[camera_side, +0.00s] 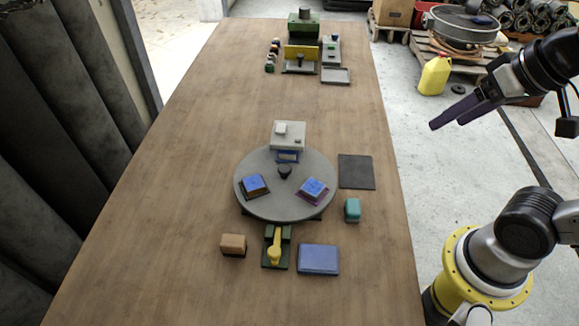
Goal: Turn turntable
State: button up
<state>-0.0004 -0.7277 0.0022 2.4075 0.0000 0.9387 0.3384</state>
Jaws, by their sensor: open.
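The turntable (285,207) is a round grey disc on the near half of the wooden table. A dark knob (285,171) stands at its middle. Blue-topped blocks sit on it, one at the left (255,185) and one at the right (314,188). A grey-topped station (288,136) overhangs its far edge, with a blue part under it. A green fixture with a yellow lever (274,247) stands at its near edge. My gripper (447,124) is open and empty, up in the air to the right of the table, well apart from the turntable.
A dark flat pad (356,172), a teal block (352,209), a blue box (318,259) and a tan block (233,244) lie around the turntable. A green machine (303,27) and a small tray (336,76) stand at the far end. The table's middle is clear.

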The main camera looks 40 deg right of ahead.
jog(key=w+a+r+m, duration=0.1)
jog(key=w+r+m, duration=0.4)
jog(key=w, duration=0.4)
jog(key=m+g, duration=0.3)
jog(key=g, duration=0.3)
send_over(285, 168)
notch_tip(285, 168, down, 19)
notch_tip(285, 168, down, 13)
jog(key=shift+r, duration=0.15)
jog(key=shift+c, duration=0.2)
jog(key=shift+w, duration=0.1)
grip_shut()
jog(key=shift+r, duration=0.1)
